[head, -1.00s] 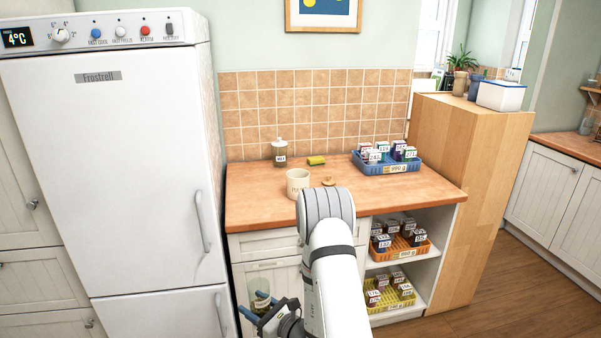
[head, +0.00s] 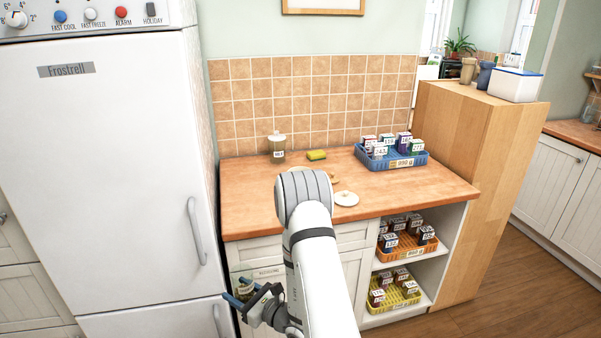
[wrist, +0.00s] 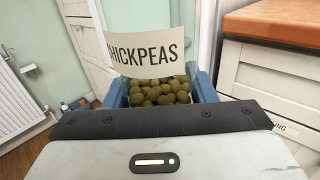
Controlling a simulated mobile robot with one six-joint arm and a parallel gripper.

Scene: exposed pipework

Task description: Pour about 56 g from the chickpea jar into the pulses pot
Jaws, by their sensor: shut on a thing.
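My gripper (head: 250,298) is shut on the chickpea jar (head: 245,289), low in front of the cabinet below the counter. In the wrist view the jar's white label (wrist: 146,54) reads "HICKPEAS", its first letter cut off, and brown-green chickpeas (wrist: 158,91) show between the blue fingers. The jar is small and partly hidden in the head view, so its exact tilt is hard to tell. The cream pot on the counter is almost wholly hidden behind my arm. A round white lid (head: 346,199) lies on the counter to the right of my arm.
A lidded glass jar (head: 277,149) and a yellow-green sponge (head: 316,155) stand at the back of the counter (head: 410,192). A blue basket (head: 393,160) of small boxes is at the right. Orange (head: 407,246) and yellow (head: 394,297) baskets fill the shelves. The fridge (head: 110,180) stands left.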

